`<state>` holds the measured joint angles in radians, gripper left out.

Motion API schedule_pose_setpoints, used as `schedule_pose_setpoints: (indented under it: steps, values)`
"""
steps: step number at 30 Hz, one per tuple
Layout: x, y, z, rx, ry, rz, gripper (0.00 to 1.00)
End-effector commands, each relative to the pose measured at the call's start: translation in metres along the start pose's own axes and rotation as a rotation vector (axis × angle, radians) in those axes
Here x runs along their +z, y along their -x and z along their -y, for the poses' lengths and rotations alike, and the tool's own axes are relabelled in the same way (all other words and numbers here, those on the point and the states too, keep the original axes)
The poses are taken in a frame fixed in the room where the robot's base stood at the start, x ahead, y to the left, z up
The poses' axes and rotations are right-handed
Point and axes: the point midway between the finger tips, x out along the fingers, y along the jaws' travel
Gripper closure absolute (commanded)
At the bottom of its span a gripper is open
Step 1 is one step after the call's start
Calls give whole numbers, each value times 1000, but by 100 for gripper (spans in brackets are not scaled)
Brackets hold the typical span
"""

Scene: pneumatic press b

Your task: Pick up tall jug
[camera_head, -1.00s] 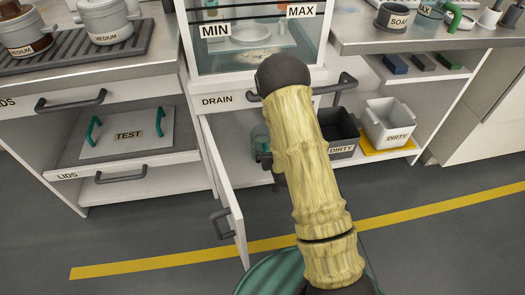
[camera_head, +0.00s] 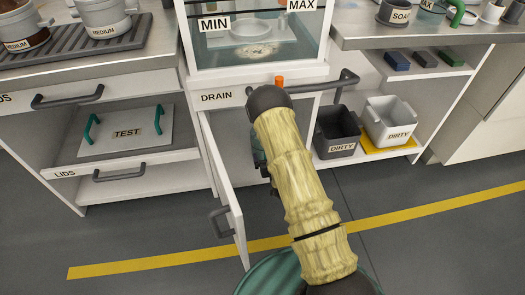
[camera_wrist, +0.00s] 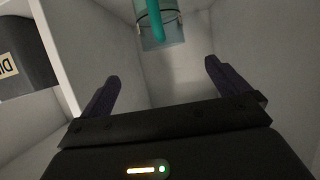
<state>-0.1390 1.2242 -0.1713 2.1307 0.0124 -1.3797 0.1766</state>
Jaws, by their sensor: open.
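A clear vessel with a teal handle, seemingly the tall jug (camera_wrist: 172,32), stands inside the white cabinet at the top of the wrist view. Its upper part is cut off by the picture edge. My gripper (camera_wrist: 166,84) is open and empty, with its two dark fingers pointing toward the jug. The jug lies beyond the fingertips, roughly in line with the gap between them, and apart from them. In the head view my arm hides most of the cabinet opening, and I cannot make out the jug there clearly.
The cabinet door (camera_head: 226,190) stands open, left of my arm. A dark bin (camera_head: 338,125) and a light bin (camera_head: 392,118) stand to the right; the dark one also shows in the wrist view (camera_wrist: 25,60). A handle (camera_head: 335,85) juts out above the opening.

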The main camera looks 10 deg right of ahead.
Motion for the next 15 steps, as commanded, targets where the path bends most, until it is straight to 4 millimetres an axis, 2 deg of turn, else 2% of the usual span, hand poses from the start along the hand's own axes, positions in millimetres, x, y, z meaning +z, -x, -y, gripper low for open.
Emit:
schedule_pose_setpoints:
  steps: [1, 6, 15]
  values:
    - [4, -12, 0, -1, 1, -4, 0]
    - [4, -42, 0, -1, 0, -4, 0]
    - [3, -86, 0, 0, 0, -1, 0]
